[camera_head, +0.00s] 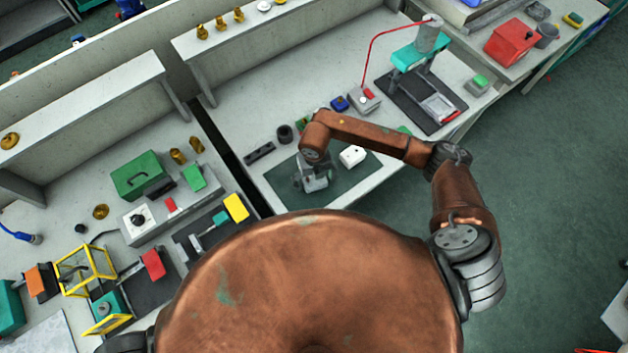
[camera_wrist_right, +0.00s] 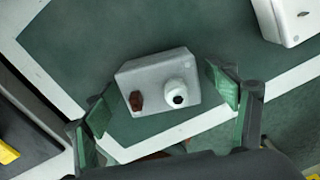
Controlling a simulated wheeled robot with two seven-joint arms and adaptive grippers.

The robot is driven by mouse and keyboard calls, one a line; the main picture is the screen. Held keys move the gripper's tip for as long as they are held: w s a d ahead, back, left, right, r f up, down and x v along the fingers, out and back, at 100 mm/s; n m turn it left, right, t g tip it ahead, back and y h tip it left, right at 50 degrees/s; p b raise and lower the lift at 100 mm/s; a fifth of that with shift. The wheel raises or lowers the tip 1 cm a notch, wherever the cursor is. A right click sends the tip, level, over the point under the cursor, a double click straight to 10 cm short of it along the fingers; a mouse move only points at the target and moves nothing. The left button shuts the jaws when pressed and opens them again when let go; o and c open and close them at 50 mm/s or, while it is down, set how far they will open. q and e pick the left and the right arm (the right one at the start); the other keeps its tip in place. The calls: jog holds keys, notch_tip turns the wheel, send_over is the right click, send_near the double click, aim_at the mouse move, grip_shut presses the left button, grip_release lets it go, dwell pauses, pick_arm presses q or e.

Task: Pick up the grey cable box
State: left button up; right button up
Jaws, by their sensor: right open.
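The grey cable box (camera_wrist_right: 150,72) lies on a dark green mat (camera_wrist_right: 100,30) in the right wrist view. It has a brown fitting and a white round fitting with a dark centre on its near face. My right gripper (camera_wrist_right: 162,102) is open, with one green-padded finger on each side of the box and visible gaps between. In the head view my right gripper (camera_head: 311,177) is over the mat, and it and my arm mostly hide the box. My left gripper is not in view.
A white box (camera_wrist_right: 292,18) lies on the same mat; it also shows in the head view (camera_head: 353,156). A black block (camera_head: 260,152) and a dark cup (camera_head: 285,133) stand behind the mat. A teal press (camera_head: 420,54) stands farther right. A gap separates the left bench.

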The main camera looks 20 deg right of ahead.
jog(key=shift+c, duration=0.4)
jog(key=c, duration=1.2)
jog(key=shift+r, duration=0.1)
